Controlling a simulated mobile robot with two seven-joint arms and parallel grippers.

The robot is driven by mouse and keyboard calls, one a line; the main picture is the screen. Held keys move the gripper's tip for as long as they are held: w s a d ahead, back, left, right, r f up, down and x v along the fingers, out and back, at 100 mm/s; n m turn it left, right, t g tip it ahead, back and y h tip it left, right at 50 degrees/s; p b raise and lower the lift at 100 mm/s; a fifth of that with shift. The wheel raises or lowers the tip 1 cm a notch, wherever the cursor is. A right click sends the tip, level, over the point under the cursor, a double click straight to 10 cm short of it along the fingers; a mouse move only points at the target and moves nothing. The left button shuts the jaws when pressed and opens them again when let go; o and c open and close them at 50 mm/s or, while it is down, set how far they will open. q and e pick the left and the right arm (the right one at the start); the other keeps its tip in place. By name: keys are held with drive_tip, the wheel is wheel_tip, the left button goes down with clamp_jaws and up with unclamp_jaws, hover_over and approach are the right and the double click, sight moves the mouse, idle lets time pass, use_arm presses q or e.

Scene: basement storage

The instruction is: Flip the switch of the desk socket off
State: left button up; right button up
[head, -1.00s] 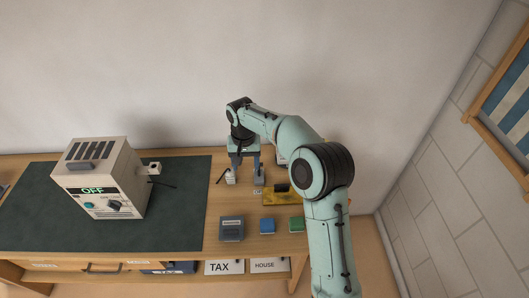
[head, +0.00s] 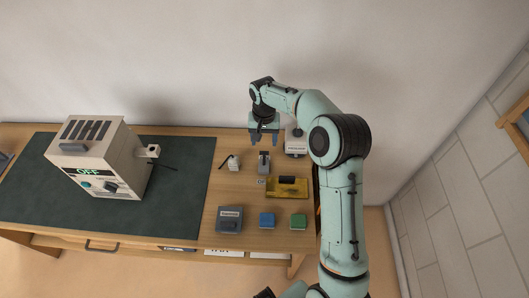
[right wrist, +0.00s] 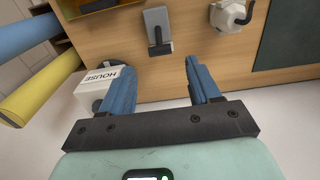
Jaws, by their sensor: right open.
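A small grey switch block (head: 264,163), which looks like the desk socket's switch, sits on the right part of the wooden desk. In the right wrist view it is a grey plate (right wrist: 157,22) with a dark lever at its near end. A small label lies in front of it; I cannot read it surely. My right gripper (head: 264,141) is open and empty, behind and above the block. In the right wrist view its blue fingers (right wrist: 160,68) are apart, with the lever just beyond their tips, not between them.
A white plug-like piece (head: 232,163) with a dark cable stands left of the block. A yellow tray (head: 287,193) is at its front right, and a white device (head: 296,143) is behind right. Grey, blue and green boxes line the front. A machine reading OFF (head: 96,160) stands left.

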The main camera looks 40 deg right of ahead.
sight(264, 152)
wheel_tip(264, 152, down, 8)
drive_tip(key=shift+w+f, duration=0.1)
drive_tip(key=shift+f, duration=0.1)
drive_tip(key=c, duration=1)
